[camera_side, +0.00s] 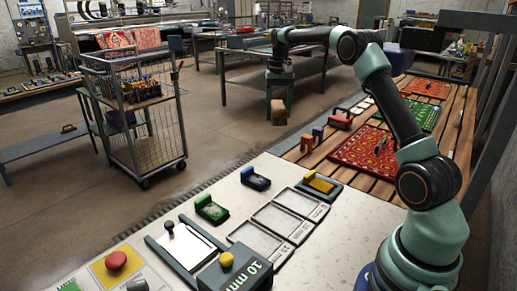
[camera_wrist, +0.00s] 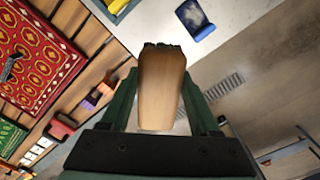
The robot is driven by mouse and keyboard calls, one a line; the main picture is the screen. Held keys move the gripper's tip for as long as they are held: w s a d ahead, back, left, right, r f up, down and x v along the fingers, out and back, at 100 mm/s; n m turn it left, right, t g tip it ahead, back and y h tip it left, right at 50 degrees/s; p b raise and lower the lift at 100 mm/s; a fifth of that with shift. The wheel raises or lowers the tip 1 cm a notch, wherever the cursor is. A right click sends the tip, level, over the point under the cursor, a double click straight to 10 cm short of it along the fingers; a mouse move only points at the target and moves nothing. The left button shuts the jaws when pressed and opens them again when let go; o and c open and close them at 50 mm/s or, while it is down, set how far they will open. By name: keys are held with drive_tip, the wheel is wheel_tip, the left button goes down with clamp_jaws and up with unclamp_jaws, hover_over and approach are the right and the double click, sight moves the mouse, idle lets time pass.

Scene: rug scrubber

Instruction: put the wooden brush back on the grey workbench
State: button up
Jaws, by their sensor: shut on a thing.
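The wooden brush (camera_wrist: 161,95) is in my gripper (camera_wrist: 160,72), between two green fingers in the wrist view. Dark bristles show at its far end. In the side view, my gripper (camera_side: 279,84) points down, and the brush (camera_side: 279,113) hangs below it. The brush is in the air and looks clear of the bench and slatted table. The light grey workbench top (camera_side: 210,245) fills the front of the side view. A corner of it (camera_wrist: 225,12) shows at the top of the wrist view.
The slatted wooden table (camera_side: 290,155) bears a red rug (camera_side: 365,150), a green rug (camera_side: 412,114) and small blocks. Trays (camera_side: 275,218), a green-cased tool (camera_side: 211,208) and a blue one (camera_side: 256,178) occupy the grey top. A wire cart (camera_side: 140,125) stands on open floor.

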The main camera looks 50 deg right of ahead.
wheel_tip(320, 180, down, 19)
idle(0.5)
drive_tip(key=shift+f, duration=0.1)
drive_tip(key=o, duration=1.2)
